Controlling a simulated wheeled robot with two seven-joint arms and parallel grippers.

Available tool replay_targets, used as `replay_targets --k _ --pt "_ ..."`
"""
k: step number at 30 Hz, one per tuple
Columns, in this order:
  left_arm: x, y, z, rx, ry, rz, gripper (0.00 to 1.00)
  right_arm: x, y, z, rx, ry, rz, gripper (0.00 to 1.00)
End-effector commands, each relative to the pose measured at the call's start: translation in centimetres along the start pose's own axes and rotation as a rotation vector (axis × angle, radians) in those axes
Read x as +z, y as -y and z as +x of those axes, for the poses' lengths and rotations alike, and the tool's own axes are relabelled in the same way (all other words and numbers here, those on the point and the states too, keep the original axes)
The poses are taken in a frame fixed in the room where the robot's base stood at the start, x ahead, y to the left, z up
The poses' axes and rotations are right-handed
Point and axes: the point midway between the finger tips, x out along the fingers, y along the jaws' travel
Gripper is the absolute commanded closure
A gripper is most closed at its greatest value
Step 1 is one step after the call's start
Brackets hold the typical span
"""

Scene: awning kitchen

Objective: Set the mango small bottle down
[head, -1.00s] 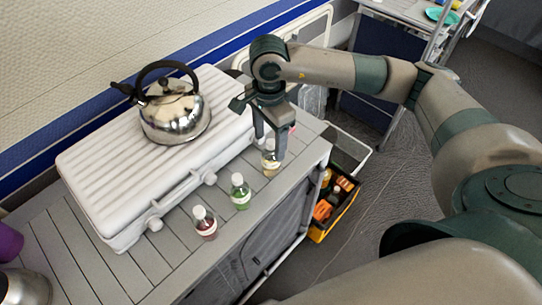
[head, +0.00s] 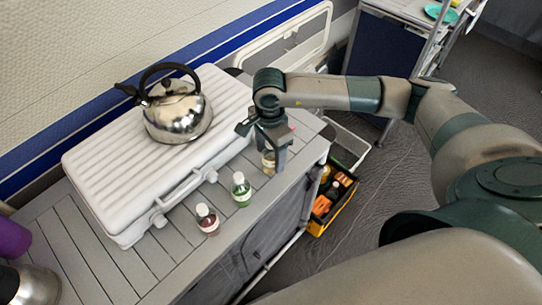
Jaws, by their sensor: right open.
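The mango small bottle (head: 268,162), pale yellow, stands upright on the slatted grey table (head: 165,262) near its right front edge. My right gripper (head: 274,160) comes down from above and is open, with its fingers around or close beside the bottle. The fingers hide part of the bottle, so I cannot tell whether they touch it. My left gripper is not in view.
A green bottle (head: 241,190) and a red bottle (head: 208,220) stand left of the mango bottle. Behind them is a white ridged case (head: 95,165) carrying a steel kettle (head: 178,112). A yellow-black crate (head: 337,212) stands on the floor at right.

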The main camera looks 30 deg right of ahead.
Motion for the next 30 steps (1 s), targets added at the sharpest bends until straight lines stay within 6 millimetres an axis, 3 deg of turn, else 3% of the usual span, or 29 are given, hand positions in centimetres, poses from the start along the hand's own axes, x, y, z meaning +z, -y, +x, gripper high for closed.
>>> replay_targets --k 3,10,25,26,30 --pt "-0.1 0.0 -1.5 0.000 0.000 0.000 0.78 -0.2 -0.1 0.9 0.004 -0.001 0.002 0.39" --pt "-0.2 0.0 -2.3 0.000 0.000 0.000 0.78 -0.2 0.0 3.5 0.002 0.000 0.001 0.39" --pt "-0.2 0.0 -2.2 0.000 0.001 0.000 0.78 -0.2 0.0 3.8 0.000 0.000 0.000 0.39" --pt "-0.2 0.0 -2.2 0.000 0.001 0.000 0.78 -0.2 0.0 3.8 0.000 0.000 0.000 0.41" --pt "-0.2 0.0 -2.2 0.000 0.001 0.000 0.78 -0.2 0.0 3.8 0.000 0.000 0.000 0.75"
